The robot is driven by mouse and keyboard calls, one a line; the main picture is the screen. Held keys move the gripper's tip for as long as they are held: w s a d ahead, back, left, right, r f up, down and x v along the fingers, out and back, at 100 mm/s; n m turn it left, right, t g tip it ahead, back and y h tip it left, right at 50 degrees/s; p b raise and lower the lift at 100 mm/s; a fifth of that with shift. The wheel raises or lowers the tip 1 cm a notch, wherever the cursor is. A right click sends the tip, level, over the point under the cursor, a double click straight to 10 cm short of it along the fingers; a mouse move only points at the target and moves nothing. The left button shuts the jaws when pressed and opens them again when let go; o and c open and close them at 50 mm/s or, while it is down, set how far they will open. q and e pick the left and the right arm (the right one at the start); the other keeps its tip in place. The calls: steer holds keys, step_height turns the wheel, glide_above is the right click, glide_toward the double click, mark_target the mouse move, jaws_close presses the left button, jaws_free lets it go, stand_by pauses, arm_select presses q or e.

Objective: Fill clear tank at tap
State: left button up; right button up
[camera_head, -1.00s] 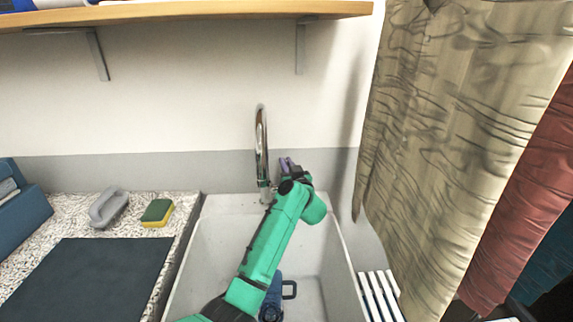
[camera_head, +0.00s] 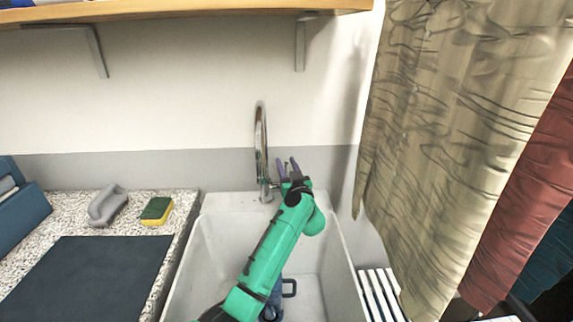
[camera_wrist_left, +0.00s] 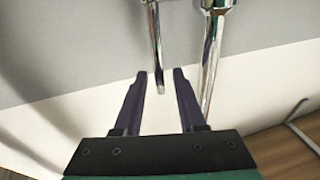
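The chrome tap (camera_head: 261,145) rises at the back of the pale sink (camera_head: 219,240); no water shows at it. My left gripper (camera_head: 288,166) is beside the tap, to its right, with its purple fingers pointing up. In the left wrist view the fingers (camera_wrist_left: 157,75) are open and empty. A thin chrome rod (camera_wrist_left: 154,40) ends near the gap between the fingertips, and the thicker tap pipe (camera_wrist_left: 213,60) is right of them. A blue item with a dark handle (camera_head: 289,288) is in the sink, partly hidden by my arm; I cannot tell if it is the clear tank.
A counter left of the sink holds a dark mat (camera_head: 85,275), a grey handled tool (camera_head: 107,206) and a green-yellow sponge (camera_head: 156,211). A beige garment (camera_head: 440,130) hangs at right above a white slatted rack (camera_head: 378,294). A wooden shelf (camera_head: 190,11) is overhead.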

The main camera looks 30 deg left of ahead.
stand_by(0.3)
arm_select(q)
steer(key=v, duration=1.4)
steer(key=shift+s+d, duration=0.15)
steer(key=shift+s, duration=0.1)
steer(key=shift+c, duration=0.3)
stand_by(1.2)
